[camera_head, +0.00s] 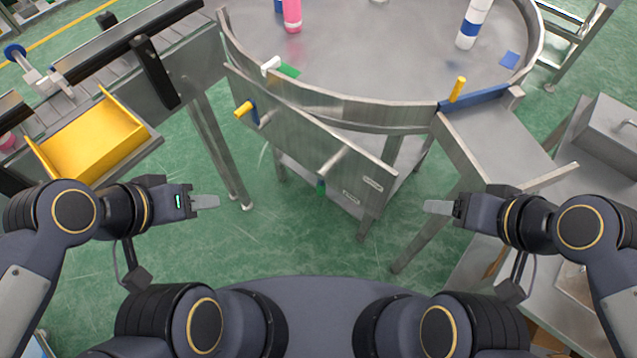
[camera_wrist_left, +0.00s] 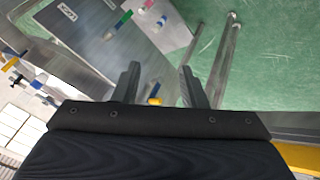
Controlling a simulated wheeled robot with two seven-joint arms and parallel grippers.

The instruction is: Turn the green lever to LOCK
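A lever on the front panel of the round steel table shows as a pale metal rod (camera_head: 335,160) with a green part (camera_head: 321,187) at its lower end.
A yellow knob with a blue base (camera_head: 243,109) sticks out of the panel's left end. A yellow tray (camera_head: 92,140) and conveyor (camera_head: 130,45) stand at left. The table rim (camera_head: 390,112) and a side chute (camera_head: 490,135) lie ahead.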

